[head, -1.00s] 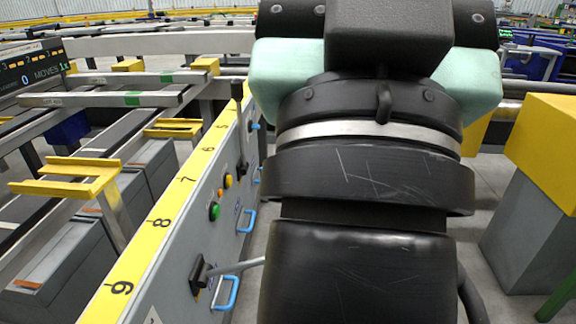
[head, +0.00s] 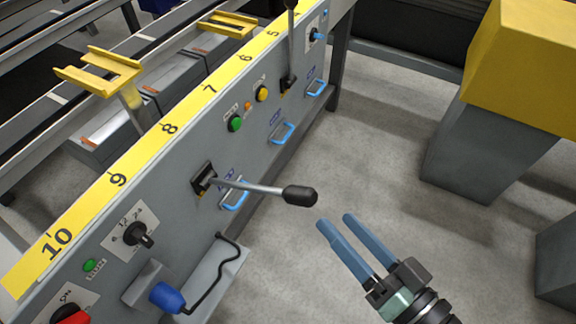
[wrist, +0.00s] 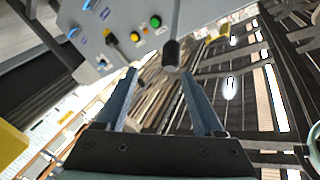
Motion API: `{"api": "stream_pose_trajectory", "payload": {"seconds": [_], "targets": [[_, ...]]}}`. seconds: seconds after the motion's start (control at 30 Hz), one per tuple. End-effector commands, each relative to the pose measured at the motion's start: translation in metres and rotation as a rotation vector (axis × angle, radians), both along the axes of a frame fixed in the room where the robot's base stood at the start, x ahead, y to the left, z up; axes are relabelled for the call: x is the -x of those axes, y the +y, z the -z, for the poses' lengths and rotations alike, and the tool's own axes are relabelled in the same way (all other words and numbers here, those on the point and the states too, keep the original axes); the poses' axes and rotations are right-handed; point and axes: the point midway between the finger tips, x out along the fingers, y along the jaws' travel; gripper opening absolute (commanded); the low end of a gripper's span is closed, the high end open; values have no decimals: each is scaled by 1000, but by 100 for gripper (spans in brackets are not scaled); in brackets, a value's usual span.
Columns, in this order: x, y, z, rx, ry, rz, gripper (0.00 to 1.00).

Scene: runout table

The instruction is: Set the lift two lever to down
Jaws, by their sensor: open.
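Two levers show on the grey panel in the head view; their labels are too small to read, so I cannot tell which is lift two. The nearer lever (head: 250,188) sticks straight out from the panel, roughly level, and ends in a black knob (head: 300,195). The farther lever (head: 290,45) stands upright, its top cut off by the frame. My gripper (head: 335,220) is open and empty, its blue fingers pointing toward the nearer knob, a little apart from it. In the wrist view, a black knob (wrist: 171,54) shows just beyond my open fingers (wrist: 159,74).
The panel has a green button (head: 235,123), a yellow button (head: 262,93), blue handles (head: 283,132), a black dial (head: 139,234) and a blue-ended tool (head: 167,297) on a bracket. A yellow-topped grey post (head: 520,60) stands at right. Floor between is clear.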

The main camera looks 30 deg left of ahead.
Motion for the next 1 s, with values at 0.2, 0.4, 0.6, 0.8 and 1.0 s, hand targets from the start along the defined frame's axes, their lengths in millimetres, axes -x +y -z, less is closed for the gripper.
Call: {"api": "stream_pose_trajectory", "payload": {"seconds": [0.2,0.4,0.6,0.8,1.0], "targets": [[17,4,0,-64,-10,-46,69],[3,33,1,-63,-10,-50,69],[-17,72,1,-63,-11,-50,69],[-32,100,0,-61,-11,-47,69],[-39,113,0,-62,-9,-45,69]]}}
